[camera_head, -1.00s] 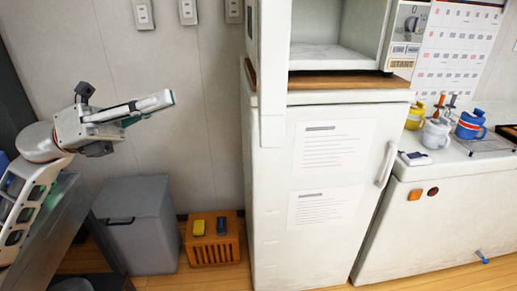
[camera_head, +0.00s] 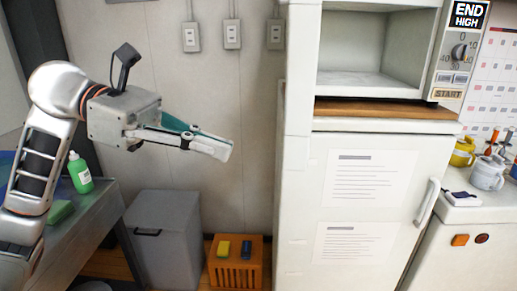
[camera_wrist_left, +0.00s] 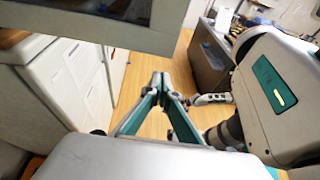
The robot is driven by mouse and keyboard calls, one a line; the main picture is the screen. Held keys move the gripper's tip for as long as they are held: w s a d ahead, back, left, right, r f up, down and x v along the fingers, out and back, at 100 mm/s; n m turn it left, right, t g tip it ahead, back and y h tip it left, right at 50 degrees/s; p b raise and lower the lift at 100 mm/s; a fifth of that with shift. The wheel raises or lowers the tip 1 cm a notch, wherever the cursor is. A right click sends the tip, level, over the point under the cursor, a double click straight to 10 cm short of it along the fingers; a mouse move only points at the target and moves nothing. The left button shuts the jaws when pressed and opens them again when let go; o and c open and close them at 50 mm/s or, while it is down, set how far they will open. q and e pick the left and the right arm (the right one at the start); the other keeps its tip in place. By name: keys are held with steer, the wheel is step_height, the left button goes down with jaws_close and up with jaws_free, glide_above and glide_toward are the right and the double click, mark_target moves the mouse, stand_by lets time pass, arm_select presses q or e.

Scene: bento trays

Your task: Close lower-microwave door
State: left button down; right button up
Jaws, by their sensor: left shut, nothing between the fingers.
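The lower microwave stands open on a wooden board on the white fridge, its empty cavity (camera_head: 370,62) facing me. Its door (camera_head: 300,65) is swung out at the left and seen nearly edge-on as a tall pale slab. A panel with a dark window, apparently this door, crosses the top of the left wrist view (camera_wrist_left: 200,32). My left gripper (camera_head: 226,150) is shut and empty, left of the door and apart from it in the picture. Its joined fingertips also show in the left wrist view (camera_wrist_left: 160,78). What seems to be my right gripper (camera_wrist_left: 210,98) is small there, its jaws unclear.
The fridge (camera_head: 310,185) stands below the microwave. A control panel (camera_head: 455,55) is right of the cavity. At left are a bench (camera_head: 100,215) with a green bottle (camera_head: 80,172), a grey bin (camera_head: 165,260) and an orange crate (camera_head: 236,272).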

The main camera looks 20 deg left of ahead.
arm_select(q)
steer(key=w+d+p, duration=0.1)
steer(key=d, duration=0.5)
steer(key=shift+d+f, duration=0.35)
steer(key=shift+f, duration=0.1)
steer(key=shift+w+d, duration=0.1)
